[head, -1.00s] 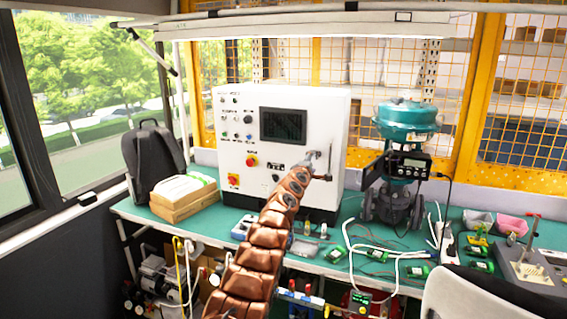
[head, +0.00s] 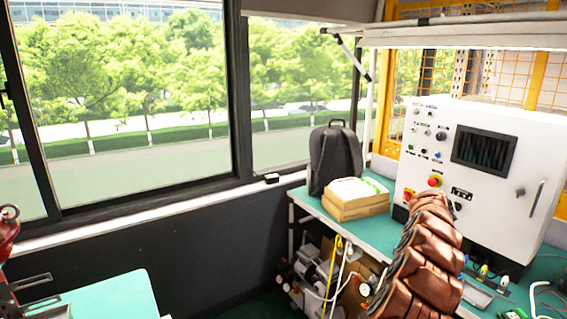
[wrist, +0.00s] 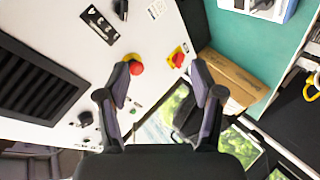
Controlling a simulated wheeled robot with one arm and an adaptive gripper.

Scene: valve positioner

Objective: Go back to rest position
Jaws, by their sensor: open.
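My gripper (wrist: 160,85) shows in the wrist view with its two fingers apart and nothing between them. It hangs in front of the white control cabinet (head: 470,165), which fills the left of the wrist view. A red emergency button (wrist: 136,68) and a red-and-yellow switch (wrist: 177,58) on the cabinet face appear near and between the fingertips; I cannot tell the distance. In the head view my copper-coloured arm rises at the lower right, and its end overlaps the cabinet's lower front. The gripper itself is hidden there.
A green-topped bench (head: 312,205) carries the cabinet, a cardboard box (head: 356,200) and a black backpack (head: 334,158). A pump and hoses (head: 318,275) sit below. Another green table (head: 115,297) stands at the lower left. Open floor lies between the tables.

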